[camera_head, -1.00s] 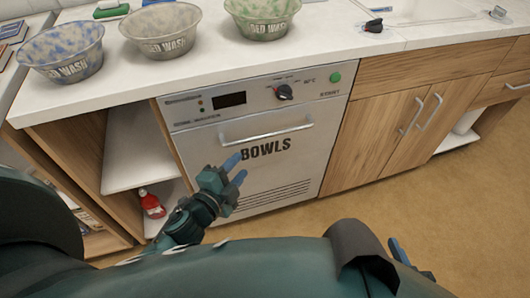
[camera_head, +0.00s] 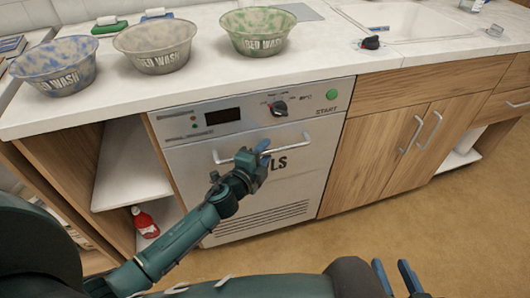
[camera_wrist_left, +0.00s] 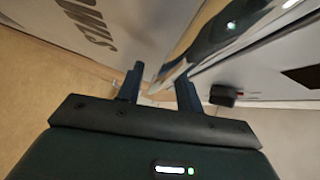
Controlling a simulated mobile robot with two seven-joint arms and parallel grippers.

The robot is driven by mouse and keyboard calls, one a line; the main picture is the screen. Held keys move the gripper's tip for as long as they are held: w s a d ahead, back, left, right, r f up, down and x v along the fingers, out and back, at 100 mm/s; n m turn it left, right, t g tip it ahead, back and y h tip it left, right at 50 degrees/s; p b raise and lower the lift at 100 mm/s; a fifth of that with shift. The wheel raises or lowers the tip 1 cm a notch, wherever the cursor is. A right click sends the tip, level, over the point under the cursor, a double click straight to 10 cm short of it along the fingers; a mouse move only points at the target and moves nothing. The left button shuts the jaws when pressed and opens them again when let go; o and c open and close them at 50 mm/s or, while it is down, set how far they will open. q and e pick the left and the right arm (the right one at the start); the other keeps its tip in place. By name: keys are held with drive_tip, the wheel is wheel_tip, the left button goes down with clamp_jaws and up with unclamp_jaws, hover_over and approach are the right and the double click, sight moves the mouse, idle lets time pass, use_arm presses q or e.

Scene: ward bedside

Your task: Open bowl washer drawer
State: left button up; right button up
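The bowl washer (camera_head: 240,200) is a white front panel set in the wooden counter, with its drawer shut. Its silver bar handle (camera_head: 292,146) runs across the upper part of the drawer. My left gripper (camera_head: 256,154) is at the middle of the handle and covers part of the "BOWLS" lettering. In the left wrist view the fingers (camera_wrist_left: 161,88) are apart, with the shiny handle (camera_wrist_left: 187,55) running between them; contact cannot be told. My right gripper (camera_head: 396,277) is open and empty, low in the head view, away from the washer.
Three speckled wash bowls, blue (camera_head: 57,68), grey (camera_head: 157,48) and green (camera_head: 257,32), stand on the white counter (camera_head: 130,98). A dial (camera_head: 278,108) and green start button (camera_head: 331,94) sit above the handle. A red bottle (camera_head: 145,222) stands on the shelf at left. Floor in front is clear.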

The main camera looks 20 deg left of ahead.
use_arm(q)
drive_tip(key=shift+w+d, duration=0.1)
drive_tip(key=shift+w, duration=0.25)
drive_tip(key=shift+c, duration=0.3)
clamp_jaws()
